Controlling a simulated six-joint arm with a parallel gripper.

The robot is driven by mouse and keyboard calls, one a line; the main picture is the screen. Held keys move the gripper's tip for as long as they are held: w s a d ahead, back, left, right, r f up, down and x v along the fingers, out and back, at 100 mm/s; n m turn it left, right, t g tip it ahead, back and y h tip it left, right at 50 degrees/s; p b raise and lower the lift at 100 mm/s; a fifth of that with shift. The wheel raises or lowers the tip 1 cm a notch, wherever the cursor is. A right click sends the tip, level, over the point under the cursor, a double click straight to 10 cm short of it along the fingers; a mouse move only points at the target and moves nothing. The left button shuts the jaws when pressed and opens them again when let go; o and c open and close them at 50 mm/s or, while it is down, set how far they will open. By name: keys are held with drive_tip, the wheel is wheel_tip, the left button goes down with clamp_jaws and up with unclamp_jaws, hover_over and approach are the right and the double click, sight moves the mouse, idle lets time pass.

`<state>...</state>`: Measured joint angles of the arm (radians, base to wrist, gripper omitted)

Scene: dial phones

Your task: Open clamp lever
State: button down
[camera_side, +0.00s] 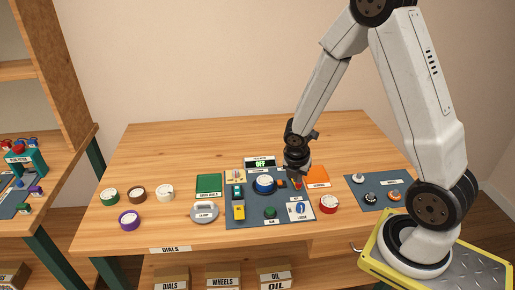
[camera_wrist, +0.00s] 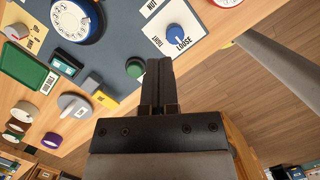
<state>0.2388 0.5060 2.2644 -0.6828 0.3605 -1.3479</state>
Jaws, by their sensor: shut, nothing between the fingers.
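My gripper (camera_side: 297,180) is shut and empty, above the right part of the blue-grey panel (camera_side: 250,222). In the wrist view its fingers (camera_wrist: 158,65) point toward the panel, beside a green button (camera_wrist: 135,67). I cannot tell surely whether this is the clamp lever. A blue knob (camera_side: 299,208) sits on a white plate; "LOOSE" is readable beside it in the wrist view. A blue-rimmed dial (camera_side: 264,183) is at the panel's middle.
A grey round piece (camera_side: 204,212) lies left of the panel, below a green tray (camera_side: 208,185). Several coloured dials lie farther left. An orange tray (camera_side: 317,175) and a red dial (camera_side: 328,203) are right of the panel. The table's back is clear.

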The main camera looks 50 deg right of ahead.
drive_tip(key=shift+s+a+r, duration=0.1)
drive_tip(key=shift+a+r, duration=0.05)
drive_tip(key=shift+r, duration=0.35)
drive_tip(key=s+a+r+m+t+y, duration=0.1)
drive_tip(key=a+r+m, duration=0.3)
drive_tip(key=m, duration=0.6)
drive_tip(key=s+a+r+m+t+y, duration=0.1)
drive_tip(key=s+a+r+m, duration=0.2)
drive_tip(key=a+m, duration=0.4)
drive_tip(key=r+m, duration=0.1)
drive_tip(key=m, duration=0.2)
drive_tip(key=shift+s+a+y, duration=0.15)
drive_tip(key=shift+a+y, duration=0.2)
drive_tip(key=shift+y, duration=0.05)
